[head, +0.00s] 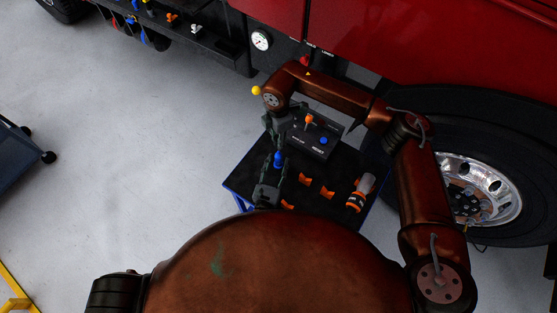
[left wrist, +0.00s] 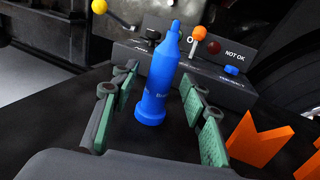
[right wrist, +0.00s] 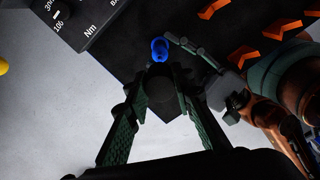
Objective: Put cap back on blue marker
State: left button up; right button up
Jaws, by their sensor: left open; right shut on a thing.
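The blue marker (left wrist: 156,85) stands upright with its narrow tip up and its wide base on the dark table. It also shows in the head view (head: 278,159) and beyond the right fingertips in the right wrist view (right wrist: 160,48). My left gripper (head: 274,172) is open, with its green-padded fingers (left wrist: 160,100) on either side of the marker, apart from it. My right gripper (right wrist: 164,88) is shut on a dark, round thing (right wrist: 165,94), which looks like the cap, near the marker. Its details are too dark to tell.
A control box (head: 315,138) with an orange-knobbed lever and blue button stands behind the marker. Several orange pieces (head: 327,192) and an orange-and-grey tool (head: 360,192) lie to the right on the table (head: 240,180). A truck wheel (head: 490,190) is at the right.

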pick_arm(q)
jog(key=shift+x, duration=0.95)
jog(key=shift+c, duration=0.5)
grip_shut()
